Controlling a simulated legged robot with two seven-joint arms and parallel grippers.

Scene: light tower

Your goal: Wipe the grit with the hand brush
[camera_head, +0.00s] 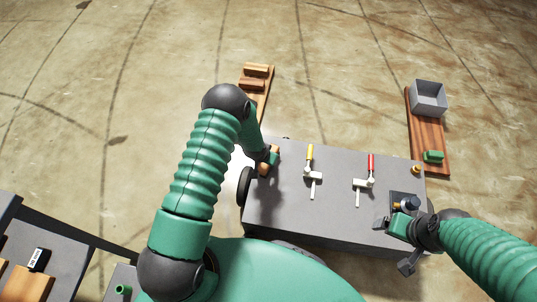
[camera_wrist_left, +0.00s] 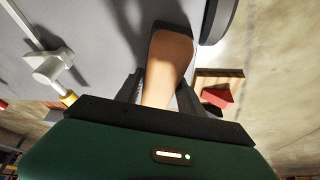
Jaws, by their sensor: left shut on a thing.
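My left gripper (camera_head: 272,156) is at the left end of the grey table, shut on a tan wooden piece (camera_head: 264,169), which looks like the handle of the hand brush. In the left wrist view the handle (camera_wrist_left: 168,62) stands between the fingers of the left gripper (camera_wrist_left: 160,90). I cannot make out any grit on the table.
The grey table (camera_head: 335,222) carries a yellow-handled lever (camera_head: 310,152) and a red-handled lever (camera_head: 371,164). A wooden board (camera_head: 428,135) with a grey bin (camera_head: 429,97) and green block (camera_head: 433,157) lies right. A wooden rack (camera_head: 256,82) stands behind the left gripper.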

